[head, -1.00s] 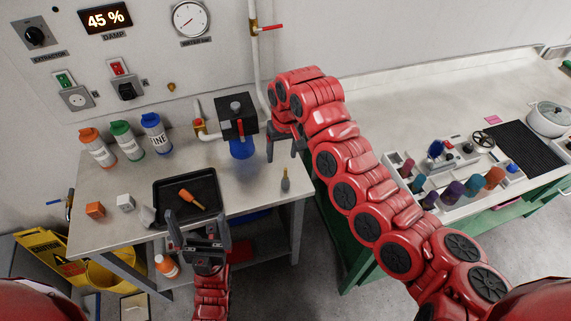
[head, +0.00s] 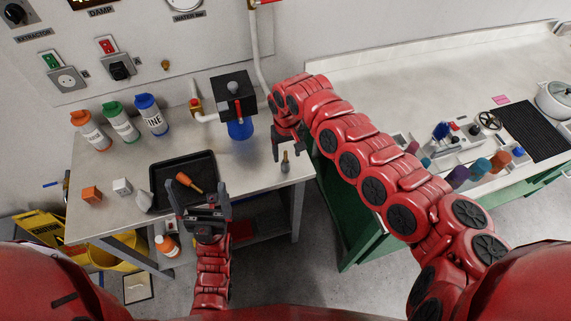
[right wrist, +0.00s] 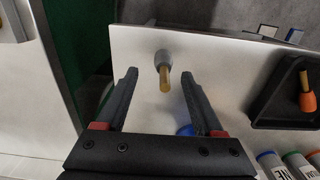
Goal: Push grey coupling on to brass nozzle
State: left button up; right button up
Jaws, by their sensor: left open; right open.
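A small grey piece with a brass-coloured rod (head: 285,163) is near the front right edge of the table; the grey end shows in the right wrist view (right wrist: 163,58), nearest the edge. I cannot tell for sure that this is the coupling. My right gripper (head: 289,154) is open above and behind it, with the rod's end towards the gap between the fingers, apart from them. A small brass fitting (head: 165,65), perhaps the nozzle, sticks out of the wall panel. My left gripper (head: 199,192) is open and empty over the tray's front edge.
A black tray (head: 164,168) holds an orange-handled piece (head: 184,180). Orange (head: 91,195) and white (head: 122,187) cubes lie left of it. Several bottles (head: 120,124) stand behind.

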aim_at(284, 160)
jog(key=f, duration=0.1)
jog(key=f+p, duration=0.1)
jog(key=f, duration=0.1)
jog(key=f+p, duration=0.1)
jog(key=shift+a+f, duration=0.4)
jog(key=shift+w+d+f, duration=0.1)
jog(key=shift+f, duration=0.35)
grip_shut()
